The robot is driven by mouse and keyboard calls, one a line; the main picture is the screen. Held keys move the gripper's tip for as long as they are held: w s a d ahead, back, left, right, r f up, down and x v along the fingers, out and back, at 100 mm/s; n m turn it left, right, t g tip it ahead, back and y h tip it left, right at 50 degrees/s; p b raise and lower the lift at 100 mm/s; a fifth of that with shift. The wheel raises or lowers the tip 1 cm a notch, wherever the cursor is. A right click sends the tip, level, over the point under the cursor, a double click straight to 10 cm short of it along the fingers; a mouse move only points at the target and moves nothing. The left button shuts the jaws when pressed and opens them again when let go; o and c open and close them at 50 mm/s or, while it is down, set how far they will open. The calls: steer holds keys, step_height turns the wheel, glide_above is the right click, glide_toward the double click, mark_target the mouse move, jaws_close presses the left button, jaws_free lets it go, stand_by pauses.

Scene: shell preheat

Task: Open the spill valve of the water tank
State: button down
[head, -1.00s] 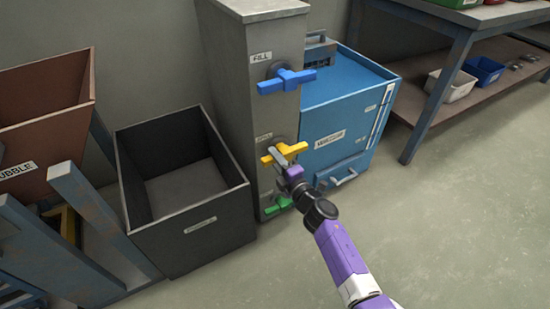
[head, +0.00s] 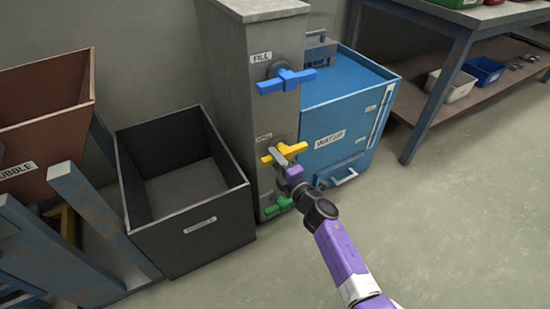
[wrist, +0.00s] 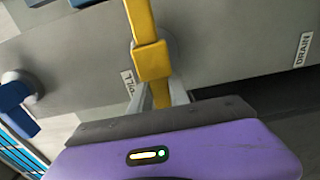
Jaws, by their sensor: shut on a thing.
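The spill valve has a yellow handle (head: 267,159) on the side of a grey column, between a blue handle above and a green handle below. In the wrist view the yellow handle (wrist: 150,60) runs from the top edge down to my gripper, near a partly hidden label. My gripper (head: 287,163) is shut on the yellow handle, with a finger on each side of it in the wrist view (wrist: 161,98). The blue water tank (head: 335,110), labelled WATER, stands to the right of the column.
The blue fill handle (head: 287,81) sits above and the green handle (head: 279,206) below. A dark open bin (head: 200,235) stands close on the left. A workbench (head: 455,50) stands at the back right. The floor on the right is clear.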

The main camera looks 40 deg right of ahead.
stand_by(0.4)
